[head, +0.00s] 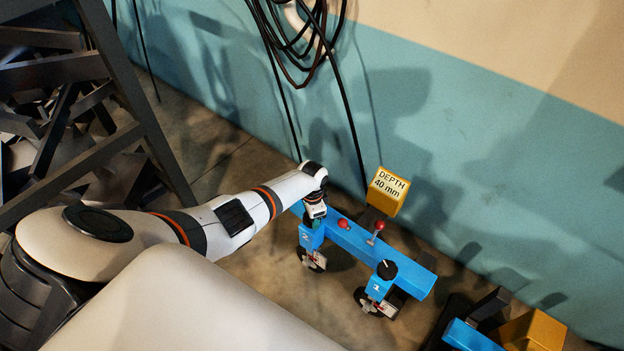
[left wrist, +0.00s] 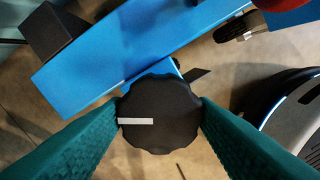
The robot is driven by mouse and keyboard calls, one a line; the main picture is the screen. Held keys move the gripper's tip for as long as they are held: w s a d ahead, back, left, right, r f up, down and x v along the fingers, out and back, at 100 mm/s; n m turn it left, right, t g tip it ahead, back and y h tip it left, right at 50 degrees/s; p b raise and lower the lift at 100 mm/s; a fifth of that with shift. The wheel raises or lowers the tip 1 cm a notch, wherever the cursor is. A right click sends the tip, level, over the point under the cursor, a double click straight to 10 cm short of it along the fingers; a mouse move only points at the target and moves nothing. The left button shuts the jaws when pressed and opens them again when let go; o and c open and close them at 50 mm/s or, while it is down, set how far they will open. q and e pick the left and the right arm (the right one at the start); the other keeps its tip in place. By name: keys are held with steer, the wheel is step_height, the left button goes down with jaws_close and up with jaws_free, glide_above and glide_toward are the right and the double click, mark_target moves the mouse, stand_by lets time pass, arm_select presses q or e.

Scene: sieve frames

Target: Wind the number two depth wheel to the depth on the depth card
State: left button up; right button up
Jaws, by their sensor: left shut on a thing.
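The yellow depth card (head: 388,192) reads "DEPTH 40 mm" and stands behind the blue beam (head: 350,236). In the head view my left gripper (head: 316,212) is over the left-hand blue unit (head: 310,238), whose wheel it hides. In the left wrist view its teal fingers (left wrist: 160,112) are shut on a black scalloped depth wheel (left wrist: 160,130), one on each side. The wheel's white mark (left wrist: 135,121) points left. A second black wheel (head: 386,269) tops the right-hand blue unit (head: 378,288). The unit numbers are too small to read surely. My right gripper is not in view.
A red-knobbed lever (head: 379,226) and a red knob (head: 343,223) stand on the beam. Small discs (head: 313,260) hang below the units. Black cables (head: 300,40) hang on the wall. A dark metal frame (head: 130,90) is at left, a yellow block (head: 535,330) at lower right.

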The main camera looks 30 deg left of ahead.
arm_select(q)
steer(key=shift+a, duration=0.1)
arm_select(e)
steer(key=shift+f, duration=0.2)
arm_select(q)
steer(key=o, duration=1)
steer(key=shift+c, duration=0.2)
steer(key=shift+r, duration=0.1)
steer(key=shift+r, duration=0.2)
step_height(320, 180, up, 7)
steer(key=p, duration=0.3)
steer(key=shift+p, duration=0.4)
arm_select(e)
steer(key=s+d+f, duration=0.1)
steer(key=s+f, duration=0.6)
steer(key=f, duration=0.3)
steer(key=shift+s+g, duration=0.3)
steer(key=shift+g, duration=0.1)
